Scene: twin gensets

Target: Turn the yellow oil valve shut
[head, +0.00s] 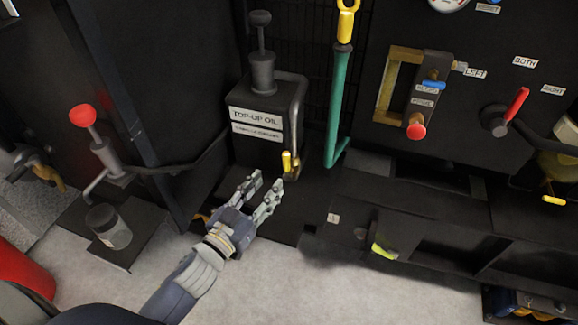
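A small yellow valve handle (287,162) stands roughly upright at the lower end of the grey pipe beside the black box labelled "TOP-UP OIL" (256,137). My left gripper (266,183) reaches up from below with its two fingers apart and nothing between them. Its fingertips are just below and left of the yellow handle in the picture. I see no clear contact with it; the depth between them is hard to tell. My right gripper is out of view.
A green lever with a yellow grip (339,95) rises right of the pipe. A panel with a red-handled selector (506,112) is at right. A red-knobbed pump (88,123) and jar (108,227) stand left. Pale floor (340,285) is clear in front.

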